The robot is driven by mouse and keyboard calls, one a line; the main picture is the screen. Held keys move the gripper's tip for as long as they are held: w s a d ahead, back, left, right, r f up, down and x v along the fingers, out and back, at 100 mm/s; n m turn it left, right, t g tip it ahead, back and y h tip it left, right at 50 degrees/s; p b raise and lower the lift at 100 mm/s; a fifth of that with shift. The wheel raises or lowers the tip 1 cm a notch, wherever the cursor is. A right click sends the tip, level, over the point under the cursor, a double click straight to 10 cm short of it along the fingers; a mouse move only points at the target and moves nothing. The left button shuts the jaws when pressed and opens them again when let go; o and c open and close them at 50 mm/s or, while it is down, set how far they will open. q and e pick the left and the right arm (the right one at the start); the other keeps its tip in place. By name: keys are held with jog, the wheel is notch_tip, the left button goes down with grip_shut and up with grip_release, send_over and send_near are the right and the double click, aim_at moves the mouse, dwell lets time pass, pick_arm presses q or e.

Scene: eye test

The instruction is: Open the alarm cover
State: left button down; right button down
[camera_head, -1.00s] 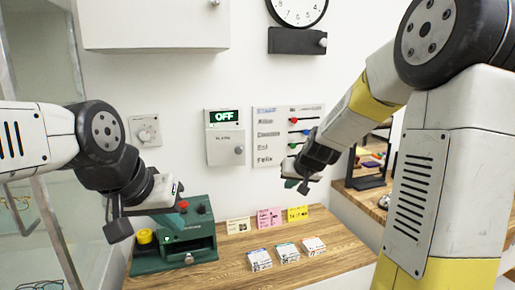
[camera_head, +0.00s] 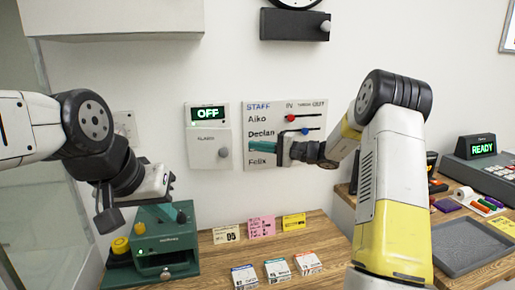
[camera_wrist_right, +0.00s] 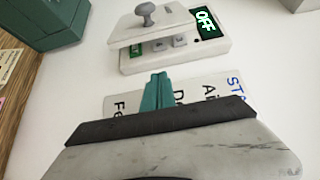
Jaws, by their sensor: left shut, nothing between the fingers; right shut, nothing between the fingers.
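The alarm panel (camera_head: 193,120) is a white box on the wall with a green OFF display (camera_head: 208,113). Its white cover (camera_head: 205,150) with a grey knob (camera_head: 224,153) lies over the lower part. In the right wrist view the cover (camera_wrist_right: 150,27) stands off the panel, and grey and green keys (camera_wrist_right: 160,44) show past its edge. My right gripper (camera_head: 254,146) is shut and empty, just right of the cover, before the staff board; its teal fingers (camera_wrist_right: 155,92) point toward the panel. My left gripper (camera_head: 174,213) is shut and empty over the green machine.
The green machine (camera_head: 150,244) with a yellow button stands on the wooden counter (camera_head: 325,235). Several cards and small boxes (camera_head: 277,269) are on the counter. The staff board (camera_head: 257,107) with sliders is right of the panel. A grey tray (camera_head: 470,247) lies at the right.

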jog(key=s+a, duration=0.1)
jog(key=a, duration=0.4)
jog(key=shift+s+a, duration=0.35)
jog(key=shift+a, duration=0.05)
jog(key=shift+s, duration=0.1)
